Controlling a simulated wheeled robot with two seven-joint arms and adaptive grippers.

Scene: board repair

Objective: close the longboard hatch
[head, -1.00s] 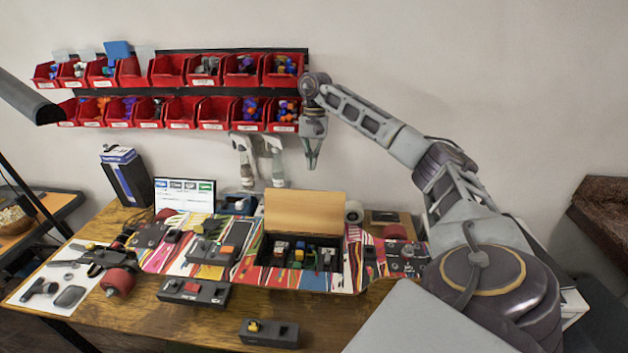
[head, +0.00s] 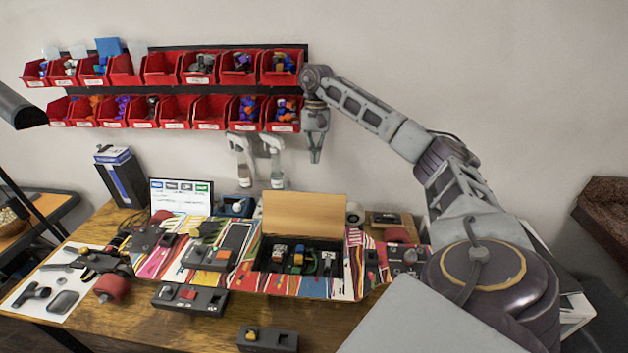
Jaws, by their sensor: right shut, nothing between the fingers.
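The longboard (head: 337,286) lies across the wooden table, with a colourful striped deck. Its hatch lid (head: 304,214), a plain wooden panel, stands open and upright at the back edge of a dark compartment (head: 270,263). Several small coloured parts sit inside the compartment. My right gripper (head: 315,158) is shut and empty, pointing down in the air above and behind the lid, apart from it. My left gripper is not in view.
Red bins (head: 210,110) hang in two rows on the back wall, with spray bottles (head: 276,170) below. A small screen (head: 181,196) and a dark box (head: 122,179) stand behind the board. Black modules (head: 189,298) lie in front.

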